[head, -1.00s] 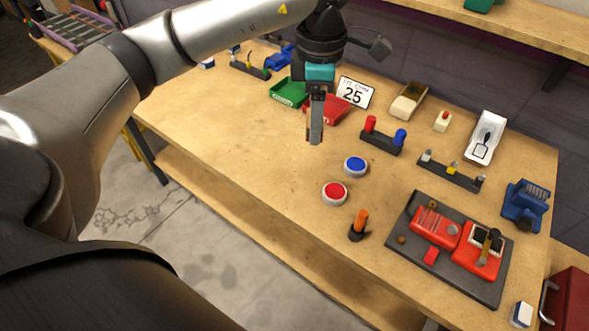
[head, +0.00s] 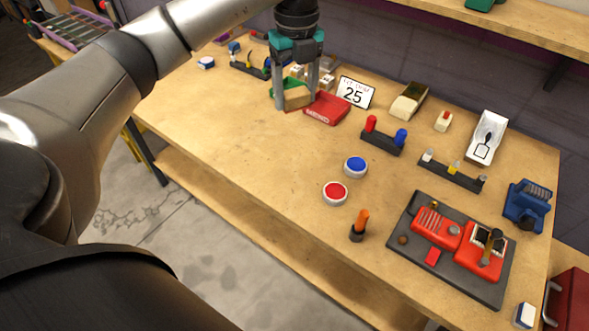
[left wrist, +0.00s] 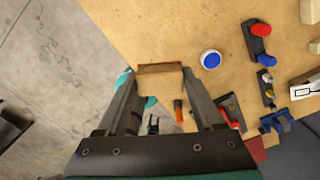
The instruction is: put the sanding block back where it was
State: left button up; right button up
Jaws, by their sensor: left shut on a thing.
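My left gripper (head: 295,101) is shut on a tan block with a brown edge, which I take to be the sanding block (head: 297,97). In the head view the block overlaps the green tray (head: 273,86), just left of the red tray (head: 326,111). I cannot tell its height above them. In the left wrist view the block (left wrist: 160,80) sits between both fingers of the gripper (left wrist: 162,98).
A blue button (head: 355,167) and a red button (head: 334,193) sit mid-table. A rack with red and blue pegs (head: 383,138) and a dark tool mat (head: 405,237) are farther right. The left front tabletop is clear.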

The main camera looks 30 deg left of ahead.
pick_arm(q)
jog(key=shift+a+n, duration=0.15)
jog(key=shift+n, duration=0.25)
jog(key=shift+f, duration=0.3)
jog(key=b, duration=0.2)
send_over(295, 170)
notch_tip(295, 170, down, 15)
jog(key=shift+f, duration=0.1)
jog(key=shift+f+b, duration=0.6)
jog(key=shift+f, duration=1.55)
jog(key=shift+f, duration=0.2)
jog(key=o, duration=1.3)
